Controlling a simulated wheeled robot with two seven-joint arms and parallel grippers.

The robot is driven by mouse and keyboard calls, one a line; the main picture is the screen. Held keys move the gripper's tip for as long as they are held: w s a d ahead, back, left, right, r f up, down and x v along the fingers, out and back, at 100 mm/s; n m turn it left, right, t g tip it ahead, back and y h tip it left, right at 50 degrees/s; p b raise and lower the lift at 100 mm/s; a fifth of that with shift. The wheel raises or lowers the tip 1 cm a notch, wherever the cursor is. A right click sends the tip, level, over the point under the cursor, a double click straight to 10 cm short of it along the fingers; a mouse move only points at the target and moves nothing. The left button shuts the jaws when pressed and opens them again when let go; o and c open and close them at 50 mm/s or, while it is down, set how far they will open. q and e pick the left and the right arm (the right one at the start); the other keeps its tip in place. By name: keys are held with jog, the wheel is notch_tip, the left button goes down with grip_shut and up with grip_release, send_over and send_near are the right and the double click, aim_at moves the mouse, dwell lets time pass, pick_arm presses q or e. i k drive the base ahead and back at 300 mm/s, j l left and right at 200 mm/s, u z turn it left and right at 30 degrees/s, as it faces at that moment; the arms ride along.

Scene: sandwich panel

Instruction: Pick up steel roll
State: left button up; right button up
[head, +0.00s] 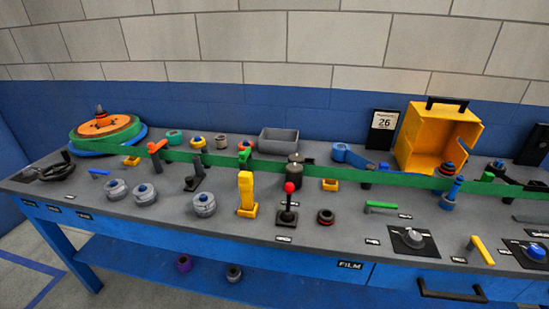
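Several grey metallic rolls lie on the front left of the bench: one roll (116,189) at the left, one with a blue centre (145,195) beside it, and one (203,205) further right, also with a blue centre. I cannot tell which of them is the steel roll. All rest on the bench top with nothing gripping them. Neither of my grippers is in the head view.
A green band (215,160) runs along the grey bench (90,210) from an orange-topped reel (104,125). A yellow lever (246,192) and red-knobbed joystick (288,200) stand right of the rolls. A grey bin (279,140) and yellow box (415,140) stand behind.

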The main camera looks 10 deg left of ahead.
aim_at(148, 197)
jog(key=u, duration=1.45)
jog(key=i+j+z, duration=0.1)
jog(key=j, duration=0.35)
jog(key=i+j+z, duration=0.1)
jog(key=j, duration=0.35)
jog(key=i+j+z, duration=0.1)
jog(key=j, duration=0.35)
jog(key=i+j+z, duration=0.15)
jog(key=j, duration=0.35)
jog(key=i, duration=0.05)
